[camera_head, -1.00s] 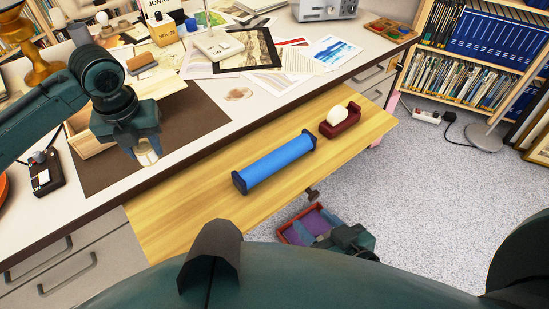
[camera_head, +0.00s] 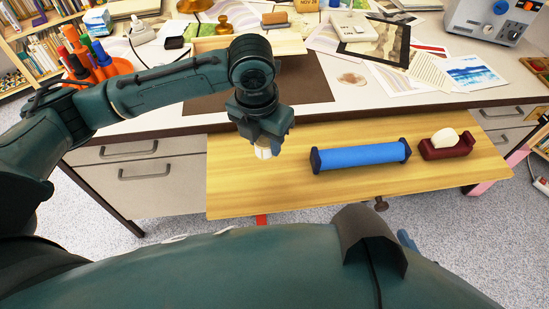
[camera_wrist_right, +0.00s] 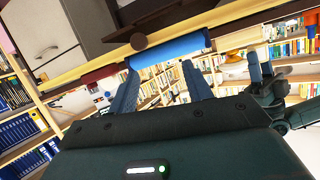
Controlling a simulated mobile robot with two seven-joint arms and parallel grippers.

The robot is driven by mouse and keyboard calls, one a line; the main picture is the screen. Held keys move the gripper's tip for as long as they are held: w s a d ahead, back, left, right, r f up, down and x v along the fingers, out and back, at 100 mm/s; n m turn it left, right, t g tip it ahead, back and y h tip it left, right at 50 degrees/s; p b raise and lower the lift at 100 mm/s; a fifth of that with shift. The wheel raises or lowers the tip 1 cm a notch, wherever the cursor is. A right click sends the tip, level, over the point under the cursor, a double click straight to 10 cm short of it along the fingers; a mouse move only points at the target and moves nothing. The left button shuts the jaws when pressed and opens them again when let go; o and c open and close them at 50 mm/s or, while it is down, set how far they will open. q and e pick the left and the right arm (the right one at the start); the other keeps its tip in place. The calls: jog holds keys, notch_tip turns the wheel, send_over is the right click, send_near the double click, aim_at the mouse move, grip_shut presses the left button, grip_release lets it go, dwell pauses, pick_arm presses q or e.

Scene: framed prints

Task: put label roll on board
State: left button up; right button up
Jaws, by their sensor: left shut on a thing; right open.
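The board (camera_head: 235,185) is a light wooden pull-out leaf at the front of the desk. My left gripper (camera_head: 264,148) is shut on a small whitish roll (camera_head: 263,153), which I take to be the label roll. The gripper hides most of it. It shows over the left part of the board; I cannot tell whether it touches the wood. My right gripper (camera_wrist_right: 160,85) is open and empty in the right wrist view, below the board's front edge.
A blue roller with dark ends (camera_head: 360,157) and a dark red tape dispenser (camera_head: 447,144) occupy the board's middle and right. An orange pen holder (camera_head: 100,68), prints (camera_head: 375,45) and a grey device (camera_head: 490,18) stand behind on the desk (camera_head: 350,97).

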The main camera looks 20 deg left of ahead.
pick_arm(q)
notch_tip(320, 180, down, 2)
jog(key=shift+f, duration=0.4)
notch_tip(320, 180, down, 5)
jog(key=shift+r+b, duration=0.2)
jog(key=shift+b, duration=0.5)
pick_arm(e)
jog(key=shift+s+d+r+t, duration=0.2)
jog(key=shift+d+r+t, duration=0.2)
jog(key=shift+d+r, duration=0.1)
pick_arm(q)
jog(key=shift+f, duration=0.1)
jog(key=o, duration=1)
pick_arm(e)
jog(key=shift+a+f, duration=0.1)
jog(key=shift+a, duration=0.1)
